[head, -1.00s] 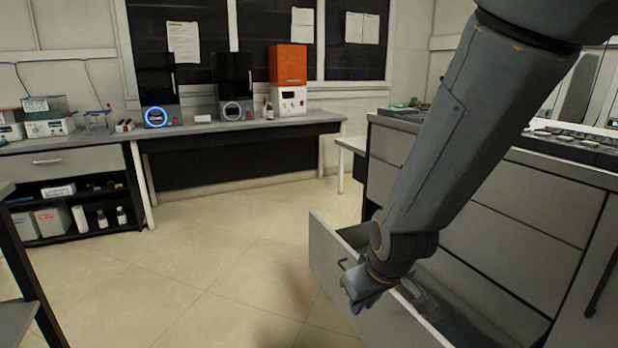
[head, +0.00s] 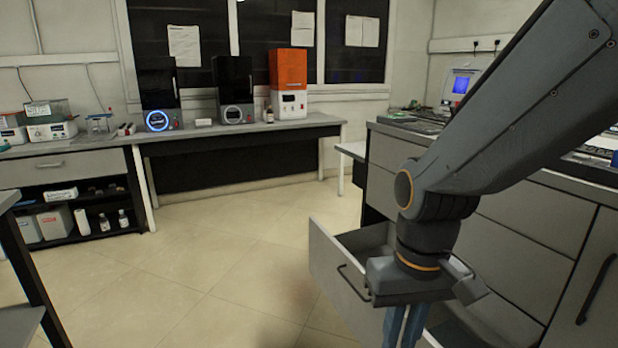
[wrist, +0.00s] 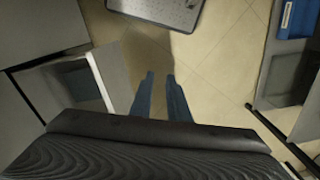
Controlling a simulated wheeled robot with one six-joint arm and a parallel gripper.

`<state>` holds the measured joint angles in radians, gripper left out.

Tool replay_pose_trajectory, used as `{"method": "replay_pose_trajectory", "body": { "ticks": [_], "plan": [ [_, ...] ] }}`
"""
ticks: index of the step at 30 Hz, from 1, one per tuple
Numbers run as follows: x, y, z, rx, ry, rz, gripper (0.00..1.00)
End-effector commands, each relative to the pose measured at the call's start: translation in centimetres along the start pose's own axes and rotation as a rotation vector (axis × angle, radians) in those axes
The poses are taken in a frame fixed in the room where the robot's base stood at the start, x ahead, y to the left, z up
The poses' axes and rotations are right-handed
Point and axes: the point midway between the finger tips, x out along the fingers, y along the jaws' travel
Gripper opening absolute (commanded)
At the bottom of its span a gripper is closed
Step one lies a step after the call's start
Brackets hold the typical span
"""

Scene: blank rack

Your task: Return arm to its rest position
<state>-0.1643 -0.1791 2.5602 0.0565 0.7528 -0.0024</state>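My gripper (head: 403,335) hangs with its two blue fingers pointing down, in front of the open drawer in the head view. The fingertips are cut off by the bottom edge there. In the wrist view the fingers of my gripper (wrist: 160,76) stand apart with nothing between them, over bare floor. My grey arm comes in from the upper right and hides part of the drawer and cabinet.
A drawer (head: 335,272) stands pulled out of the grey cabinet (head: 540,222), close beside my wrist; it also shows at left in the wrist view (wrist: 108,80). A bench (head: 230,132) with several devices stands at the back. The floor (head: 200,270) left of the drawer is clear.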

Motion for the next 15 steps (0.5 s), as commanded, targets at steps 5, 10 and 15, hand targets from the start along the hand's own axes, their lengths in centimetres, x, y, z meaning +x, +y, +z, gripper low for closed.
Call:
{"method": "replay_pose_trajectory", "body": {
  "ticks": [5, 10, 15],
  "plan": [
    [-1.8, 1.1, 0.2, 0.033, -0.002, 0.009, 0.15],
    [-3.8, 2.8, 0.7, 0.077, -0.006, 0.021, 0.15],
    [-5.2, 4.3, 1.0, 0.116, -0.006, 0.030, 0.15]
  ]
}}
